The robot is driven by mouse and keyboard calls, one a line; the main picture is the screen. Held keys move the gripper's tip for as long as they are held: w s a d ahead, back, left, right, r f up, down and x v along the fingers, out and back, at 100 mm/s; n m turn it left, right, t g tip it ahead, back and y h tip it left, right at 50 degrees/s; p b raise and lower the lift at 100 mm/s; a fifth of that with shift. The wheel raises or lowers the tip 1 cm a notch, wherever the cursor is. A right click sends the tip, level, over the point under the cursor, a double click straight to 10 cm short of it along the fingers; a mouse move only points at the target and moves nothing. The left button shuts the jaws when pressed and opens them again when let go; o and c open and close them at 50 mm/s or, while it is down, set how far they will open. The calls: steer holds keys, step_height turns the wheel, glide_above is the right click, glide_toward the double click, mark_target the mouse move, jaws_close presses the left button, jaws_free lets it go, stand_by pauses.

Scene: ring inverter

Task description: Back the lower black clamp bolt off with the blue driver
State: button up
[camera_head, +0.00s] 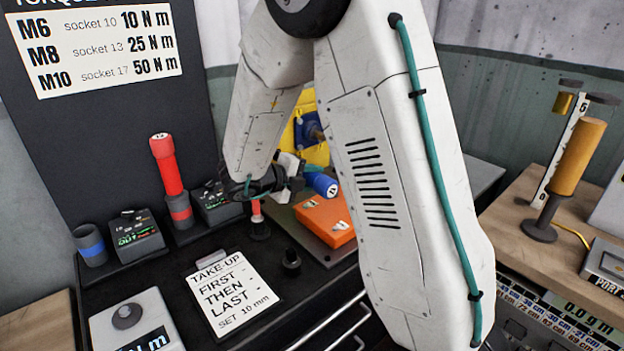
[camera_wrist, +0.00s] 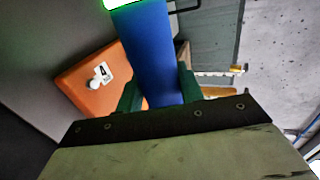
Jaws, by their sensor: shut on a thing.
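The blue driver (camera_head: 322,185) is in my gripper (camera_head: 303,182), with its rounded blue end pointing right in the head view. In the wrist view the blue driver (camera_wrist: 150,50) runs up from between my two green fingers (camera_wrist: 160,92), which are closed on its sides. A bright green glow shows at its top edge there. A yellow part with a blue piece (camera_head: 309,130) stands behind my arm and is largely hidden by it. I cannot make out the lower black clamp bolt in either view.
An orange block (camera_head: 325,218) lies below the driver; the wrist view also shows it (camera_wrist: 92,82). A take-up card (camera_head: 232,292) lies in front. A yellow cylinder on a stand (camera_head: 578,158) is at right.

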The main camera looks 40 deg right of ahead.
mark_target(315, 184)
steer(key=shift+w+r, duration=0.15)
steer(key=shift+w, duration=0.45)
stand_by(1.2)
stand_by(0.4)
steer(key=shift+s+d, duration=0.1)
steer(key=shift+s, duration=2.45)
